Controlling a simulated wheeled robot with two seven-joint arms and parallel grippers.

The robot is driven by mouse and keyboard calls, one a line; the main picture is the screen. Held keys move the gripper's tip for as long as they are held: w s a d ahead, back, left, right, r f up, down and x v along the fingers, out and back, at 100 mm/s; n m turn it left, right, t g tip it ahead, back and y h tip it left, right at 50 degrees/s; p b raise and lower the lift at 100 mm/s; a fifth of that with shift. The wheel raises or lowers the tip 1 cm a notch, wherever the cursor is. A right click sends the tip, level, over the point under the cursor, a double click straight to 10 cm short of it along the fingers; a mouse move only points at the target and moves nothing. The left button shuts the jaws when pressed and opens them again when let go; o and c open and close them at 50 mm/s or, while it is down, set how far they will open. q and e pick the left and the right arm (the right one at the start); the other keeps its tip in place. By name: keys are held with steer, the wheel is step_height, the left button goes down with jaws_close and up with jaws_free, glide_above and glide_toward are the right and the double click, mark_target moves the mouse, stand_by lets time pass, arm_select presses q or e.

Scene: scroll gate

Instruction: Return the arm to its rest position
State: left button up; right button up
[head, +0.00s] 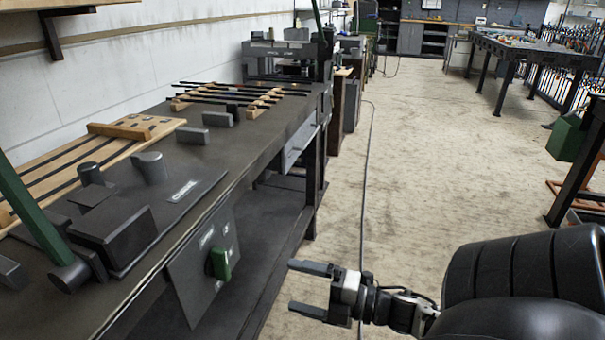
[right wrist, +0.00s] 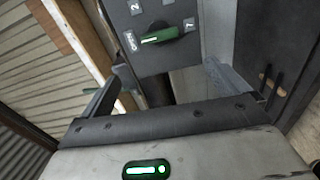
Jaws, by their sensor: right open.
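My right gripper (head: 298,287) is over the pale floor beside the bench's front edge in the head view, with its two fingers spread and nothing between them. In the right wrist view its fingers (right wrist: 163,70) stand apart on either side of a dark panel. A green knob (head: 218,263) sits on the panel (head: 190,285) hanging at the bench front, to the left of the gripper and apart from it. The knob also shows in the right wrist view (right wrist: 160,36), with numbers around it. My left gripper is not in view.
The dark workbench (head: 262,150) runs along the left wall, with a green lever (head: 28,205), dark blocks and wooden racks holding rods (head: 240,93). A cable (head: 367,180) crosses the floor. Open floor (head: 440,150) lies right of the bench. Another table (head: 530,48) stands far right.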

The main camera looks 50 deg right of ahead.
stand_by(0.3)
arm_select(q)
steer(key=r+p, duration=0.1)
steer(key=p, duration=0.1)
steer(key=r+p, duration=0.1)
steer(key=p, duration=0.2)
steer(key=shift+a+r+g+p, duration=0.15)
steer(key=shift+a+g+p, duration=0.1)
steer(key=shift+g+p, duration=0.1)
arm_select(e)
steer(key=s+a+m+g+h, duration=0.1)
steer(key=a+m+g, duration=0.2)
steer(key=a+m, duration=0.7)
steer(key=s+a+f+m+g+h, duration=0.1)
steer(key=s+a+m+g+h, duration=0.1)
steer(key=a+m, duration=0.7)
steer(key=a, duration=0.2)
steer(key=shift+a+f+m+g, duration=0.15)
steer(key=shift+a+m+g, duration=0.15)
steer(key=shift+m+g, duration=0.1)
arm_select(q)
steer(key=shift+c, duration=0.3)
arm_select(e)
steer(key=shift+c, duration=0.3)
